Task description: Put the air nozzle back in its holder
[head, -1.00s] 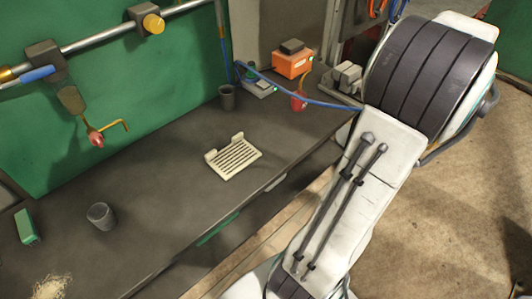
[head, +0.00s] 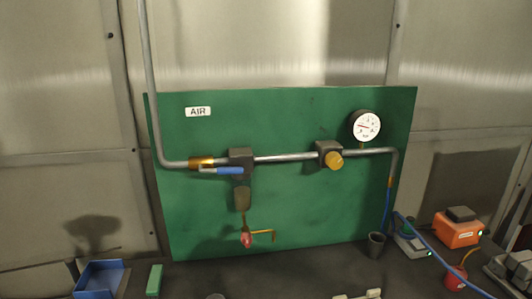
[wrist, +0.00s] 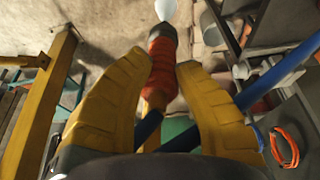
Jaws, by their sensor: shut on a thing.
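The air nozzle (wrist: 162,62) has a red-orange body with a white tip pointing away from me and a brass part near my fingers. The blue hose (wrist: 268,82) runs beside it in the wrist view. My gripper (wrist: 165,100) has yellow fingers shut on the nozzle. In the head view a brown tapered piece (head: 242,199) hangs below a dark clamp on the pipe, with a brass hook and red end (head: 247,240) under it. I cannot tell for sure which part is the holder. My gripper and the held nozzle are not in the head view.
The green board (head: 300,210) carries a metal pipe (head: 285,157), a blue-handled valve (head: 229,170), a yellow knob (head: 334,160) and a gauge (head: 366,126). On the bench stand a dark cup (head: 376,245), an orange box (head: 457,229) and a blue tray (head: 101,278). The hose (head: 430,246) crosses at right.

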